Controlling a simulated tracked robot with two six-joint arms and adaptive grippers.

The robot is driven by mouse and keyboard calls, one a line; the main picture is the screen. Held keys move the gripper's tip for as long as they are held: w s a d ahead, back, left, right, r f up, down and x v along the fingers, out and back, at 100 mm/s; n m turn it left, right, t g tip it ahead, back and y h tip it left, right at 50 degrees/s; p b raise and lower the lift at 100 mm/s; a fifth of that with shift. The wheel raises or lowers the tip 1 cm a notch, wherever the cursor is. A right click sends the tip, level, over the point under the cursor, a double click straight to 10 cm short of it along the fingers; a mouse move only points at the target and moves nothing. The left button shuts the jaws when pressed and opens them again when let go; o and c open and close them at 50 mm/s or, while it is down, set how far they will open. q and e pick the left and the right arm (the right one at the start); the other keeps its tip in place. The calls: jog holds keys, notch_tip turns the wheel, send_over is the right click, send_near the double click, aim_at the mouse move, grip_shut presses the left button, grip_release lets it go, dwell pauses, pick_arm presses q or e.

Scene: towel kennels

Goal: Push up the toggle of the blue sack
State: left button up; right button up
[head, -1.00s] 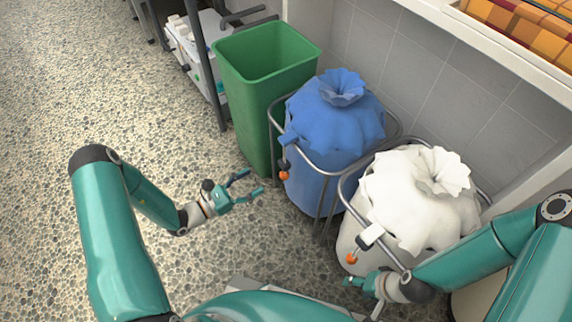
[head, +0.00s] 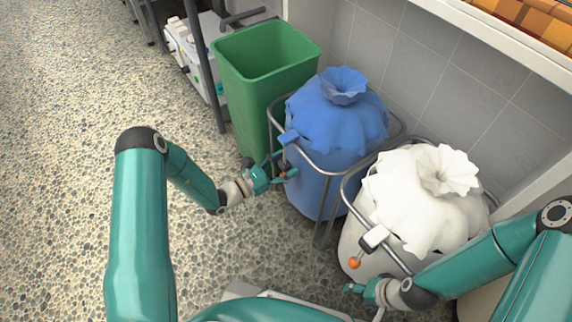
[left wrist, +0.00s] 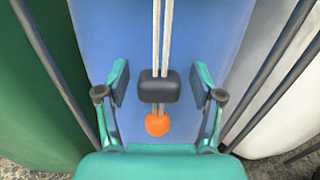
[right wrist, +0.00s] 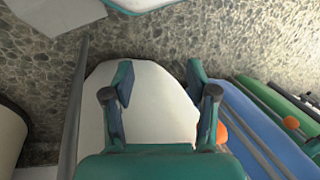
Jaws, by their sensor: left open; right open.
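The blue sack (head: 335,130) hangs gathered in a metal frame, between the green bin and the white sack. In the left wrist view its toggle (left wrist: 159,86), a dark block, sits on two pale cords above an orange end ball (left wrist: 157,124). My left gripper (head: 282,170) is open at the front of the blue sack. Its fingers (left wrist: 160,88) stand on both sides of the toggle, with gaps on each side. My right gripper (head: 362,288) is open and empty by the lower front of the white sack; it also shows in the right wrist view (right wrist: 158,80).
The white sack (head: 425,200) stands in its own metal frame at the right, with its own orange-ended cord (head: 354,262). The green bin (head: 262,75) is close to the left of the blue sack. Open pebbled floor (head: 70,150) lies to the left.

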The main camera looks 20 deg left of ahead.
aim_at(285, 163)
pick_arm(q)
grip_shut()
dwell(0.3)
jog(key=shift+r, duration=0.1)
notch_tip(285, 163, up, 8)
jog(key=p, duration=0.7)
jog(key=shift+d+r, duration=0.1)
jog(key=shift+r, duration=0.1)
jog(key=shift+f, duration=0.1)
grip_release()
